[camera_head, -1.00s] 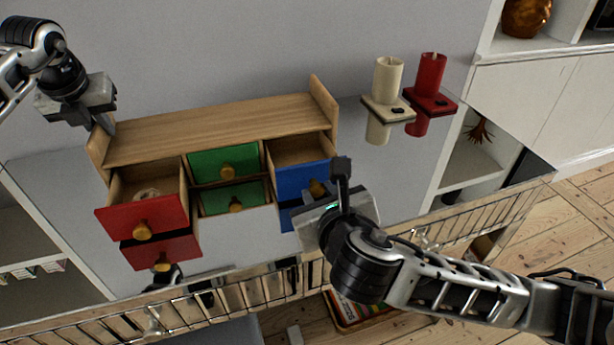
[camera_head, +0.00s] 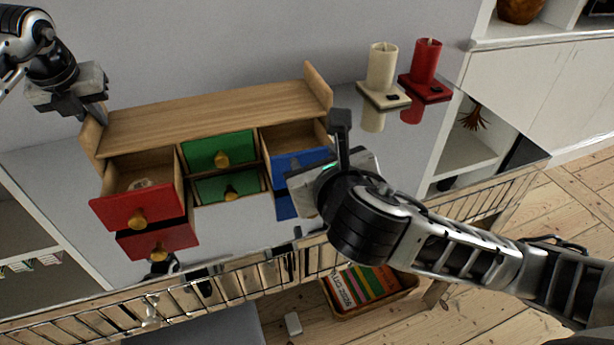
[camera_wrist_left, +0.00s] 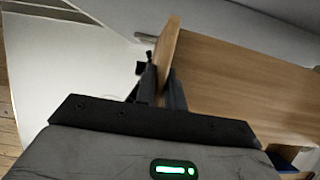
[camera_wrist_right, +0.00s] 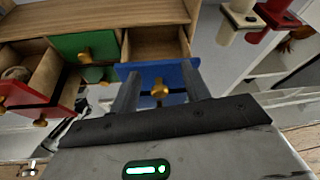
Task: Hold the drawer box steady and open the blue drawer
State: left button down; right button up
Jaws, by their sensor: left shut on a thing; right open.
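The wooden drawer box (camera_head: 210,123) stands on a glossy surface, with red, green and blue drawers along its front. The blue drawer (camera_head: 299,160) is partly pulled out, its inside showing above the front. Its yellow knob (camera_wrist_right: 160,88) shows in the right wrist view but is hidden in the head view. My left gripper (camera_wrist_left: 158,85) is shut on the box's left side panel (camera_wrist_left: 168,45). My right gripper (camera_wrist_right: 158,90) is open before the blue front, its fingers either side of the knob; I cannot tell whether they touch it.
The red drawer (camera_head: 137,205) is pulled out with something small inside. The green drawer (camera_head: 219,151) sits further back. A white candle (camera_head: 382,65) and a red candle (camera_head: 425,62) stand to the right. A rail (camera_head: 200,292) runs along the front.

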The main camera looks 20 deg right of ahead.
pick_arm(q)
jog(key=shift+a, duration=0.15)
pick_arm(e)
notch_tip(320, 180, up, 5)
jog(key=shift+r, duration=0.15)
pick_arm(q)
jog(key=c, duration=1.4)
grip_release()
jog(key=shift+r, duration=0.1)
